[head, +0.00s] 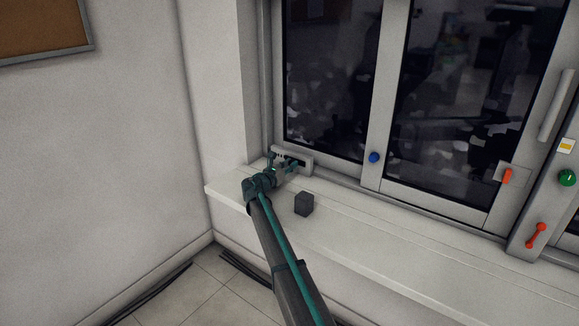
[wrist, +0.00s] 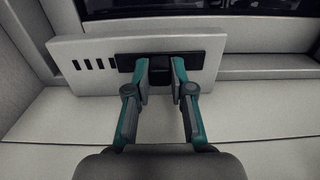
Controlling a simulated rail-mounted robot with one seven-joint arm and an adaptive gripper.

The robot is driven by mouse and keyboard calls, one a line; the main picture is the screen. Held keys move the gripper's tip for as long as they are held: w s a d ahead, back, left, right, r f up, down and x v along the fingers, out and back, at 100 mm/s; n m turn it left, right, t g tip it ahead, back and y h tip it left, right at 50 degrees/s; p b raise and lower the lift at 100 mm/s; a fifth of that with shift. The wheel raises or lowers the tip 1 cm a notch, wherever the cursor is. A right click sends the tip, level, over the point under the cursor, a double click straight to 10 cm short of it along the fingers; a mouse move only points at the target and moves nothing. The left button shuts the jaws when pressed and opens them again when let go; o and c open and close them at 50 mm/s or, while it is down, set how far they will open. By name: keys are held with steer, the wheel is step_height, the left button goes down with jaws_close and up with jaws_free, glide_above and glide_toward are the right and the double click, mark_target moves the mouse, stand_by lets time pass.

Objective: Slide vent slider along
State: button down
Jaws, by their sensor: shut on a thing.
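The vent (wrist: 205,43) is a pale rectangular plate low on the window frame, with several dark slots (wrist: 94,64) at its left and a dark recessed track (wrist: 212,60) to their right. A black slider knob (wrist: 159,70) sits in the track. My gripper (wrist: 160,78) is shut on this knob, one teal finger on each side. In the head view my gripper (head: 284,167) reaches the vent plate (head: 296,155) at the window's lower left corner. The arm hides part of the plate there.
A dark grey block (head: 304,203) stands on the white sill (head: 370,226), right of my arm. A blue knob (head: 374,157), red handles (head: 507,176) and a green knob (head: 567,178) are on the window frame further right. A wall (head: 110,130) stands left.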

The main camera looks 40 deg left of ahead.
mark_target(284, 157)
steer(key=shift+s+a+p, duration=0.2)
steer(key=shift+a+p, duration=0.55)
steer(key=shift+a, duration=2.15)
steer(key=c, duration=0.9)
jaws_free()
steer(key=shift+d, duration=0.1)
steer(key=shift+c, duration=0.2)
